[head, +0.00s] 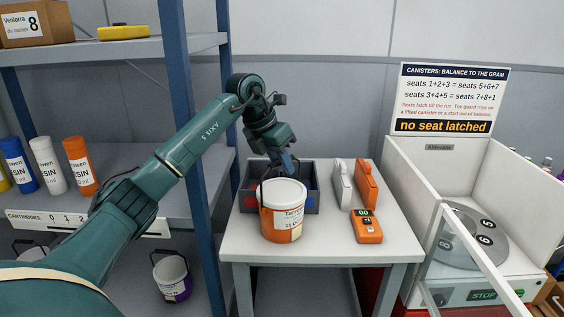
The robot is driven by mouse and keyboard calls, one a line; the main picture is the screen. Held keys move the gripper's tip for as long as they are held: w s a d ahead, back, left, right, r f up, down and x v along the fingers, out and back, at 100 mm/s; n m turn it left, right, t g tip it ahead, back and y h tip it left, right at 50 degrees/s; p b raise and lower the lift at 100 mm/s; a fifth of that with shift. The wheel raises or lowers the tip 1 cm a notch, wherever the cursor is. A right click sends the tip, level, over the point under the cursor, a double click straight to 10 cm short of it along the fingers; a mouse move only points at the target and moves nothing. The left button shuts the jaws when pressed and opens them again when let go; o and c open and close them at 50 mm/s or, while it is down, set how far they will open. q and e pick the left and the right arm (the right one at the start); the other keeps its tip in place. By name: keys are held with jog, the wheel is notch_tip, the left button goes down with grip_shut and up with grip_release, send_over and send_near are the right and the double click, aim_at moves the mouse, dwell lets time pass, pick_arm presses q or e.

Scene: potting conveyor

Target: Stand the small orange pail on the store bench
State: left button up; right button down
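An orange pail (283,223) with a white lid and a white label stands upright at the front left of a small light-topped bench (330,240). It appears to rest on the bench top. My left gripper (286,168) is just above and behind the pail's lid, pointing down. A thin dark handle rises at the pail's left side towards the gripper. I cannot tell whether the fingers hold the handle or are apart from it. My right gripper is not in view.
A dark divided tray (312,200) sits behind the pail. White and orange upright pieces (366,184) and an orange meter (367,226) stand to its right. A white balance machine (480,230) is at the right. Shelves (185,190) with a blue post stand left; a purple-labelled pail (172,279) is low there.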

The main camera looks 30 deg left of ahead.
pick_arm(q)
jog(key=o, duration=0.3)
